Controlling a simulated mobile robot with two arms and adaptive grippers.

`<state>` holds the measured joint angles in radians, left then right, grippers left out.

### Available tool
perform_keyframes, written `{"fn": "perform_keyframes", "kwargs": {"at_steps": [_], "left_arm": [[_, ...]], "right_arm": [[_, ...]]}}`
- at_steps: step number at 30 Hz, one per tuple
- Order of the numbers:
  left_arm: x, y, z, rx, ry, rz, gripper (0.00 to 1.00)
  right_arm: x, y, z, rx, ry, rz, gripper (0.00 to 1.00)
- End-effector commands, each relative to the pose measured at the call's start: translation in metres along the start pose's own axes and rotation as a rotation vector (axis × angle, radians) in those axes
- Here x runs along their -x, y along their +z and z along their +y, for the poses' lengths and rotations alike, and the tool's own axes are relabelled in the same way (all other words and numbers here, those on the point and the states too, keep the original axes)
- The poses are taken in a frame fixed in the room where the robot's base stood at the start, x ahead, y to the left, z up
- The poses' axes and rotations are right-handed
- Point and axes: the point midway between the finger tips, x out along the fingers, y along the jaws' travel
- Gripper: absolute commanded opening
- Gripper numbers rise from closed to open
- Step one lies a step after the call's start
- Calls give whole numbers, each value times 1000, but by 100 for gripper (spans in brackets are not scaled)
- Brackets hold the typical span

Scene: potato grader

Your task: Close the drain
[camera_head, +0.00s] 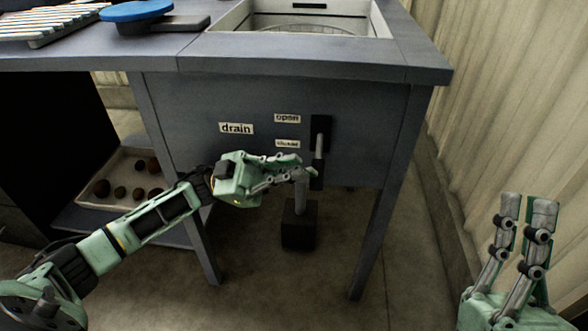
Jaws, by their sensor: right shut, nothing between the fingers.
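The drain lever (319,145) is a light grey handle on a black upright plate (321,122) on the grader's front panel. Labels to its left read "drain" (236,128), "open" (287,118) and, blurred below, what looks like "closed" (287,144). The grey part of the handle is about level with the lower label. My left gripper (306,172) is at the lower part of the lever, its fingers pointing right. Its fingers overlap in view, so I cannot tell its opening or whether it touches the lever. My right gripper (528,202) is shut and empty at the right, away from the panel.
The grey grader table (330,66) has a sink basin (387,18) in its top and legs below. A grey pipe with a black block (299,226) stands beneath. A tray (88,205) of potatoes sits at lower left. A corrugated wall (505,90) bounds the right.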

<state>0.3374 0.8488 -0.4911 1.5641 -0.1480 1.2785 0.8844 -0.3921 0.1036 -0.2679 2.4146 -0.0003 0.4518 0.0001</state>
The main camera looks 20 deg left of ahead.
Motion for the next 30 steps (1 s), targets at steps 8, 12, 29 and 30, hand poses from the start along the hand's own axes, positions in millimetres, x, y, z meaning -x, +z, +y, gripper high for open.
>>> {"fn": "perform_keyframes", "kwargs": {"at_steps": [8, 12, 29, 30], "left_arm": [[-6, -11, -6, -2, 0, -3, 0], [-19, -33, -17, -5, 2, -2, 0], [-47, -80, -40, -1, 0, 0, 0], [-47, -79, -40, -1, 0, 0, 0]], "right_arm": [[0, 1, 0, 0, 0, -2, 0], [0, 1, 0, 1, 0, -2, 0], [0, 1, 0, 0, 0, -2, 0], [0, 1, 0, 0, 0, -2, 0]]}}
